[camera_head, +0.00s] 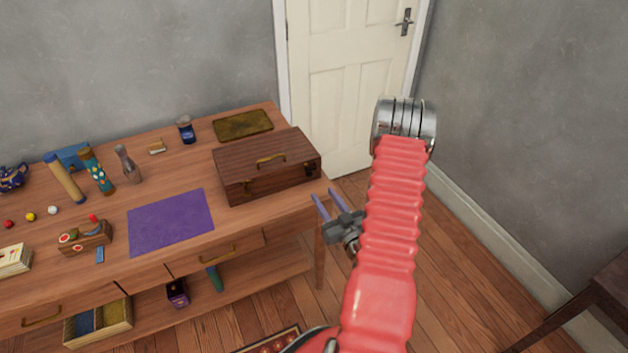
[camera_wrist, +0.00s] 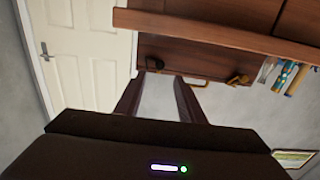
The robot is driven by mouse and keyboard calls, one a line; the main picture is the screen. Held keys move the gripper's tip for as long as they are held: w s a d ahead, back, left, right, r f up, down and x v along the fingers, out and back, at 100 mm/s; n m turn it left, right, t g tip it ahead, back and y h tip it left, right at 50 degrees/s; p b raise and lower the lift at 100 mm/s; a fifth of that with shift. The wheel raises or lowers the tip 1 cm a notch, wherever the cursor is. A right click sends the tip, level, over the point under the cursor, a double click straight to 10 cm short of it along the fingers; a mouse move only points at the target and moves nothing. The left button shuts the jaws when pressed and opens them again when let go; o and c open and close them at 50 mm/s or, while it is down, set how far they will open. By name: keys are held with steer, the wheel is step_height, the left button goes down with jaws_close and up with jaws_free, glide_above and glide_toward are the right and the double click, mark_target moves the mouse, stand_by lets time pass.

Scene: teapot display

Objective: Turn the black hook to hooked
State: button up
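The wooden case (camera_head: 266,170) sits at the right end of the table, its lid down. I cannot tell whether either is hooked. My gripper (camera_head: 324,193) is open and empty, in the air just right of the case; its fingers also show in the wrist view (camera_wrist: 158,77).
The wooden table (camera_head: 290,215) has its right edge close to my gripper. A purple mat (camera_head: 171,222) lies left of the case and a dark gold tray (camera_head: 243,125) behind it. A white door (camera_head: 350,80) stands behind; open floor lies to the right.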

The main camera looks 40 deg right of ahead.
mark_target(310, 176)
steer(key=x, duration=0.9)
steer(key=shift+c, duration=0.2)
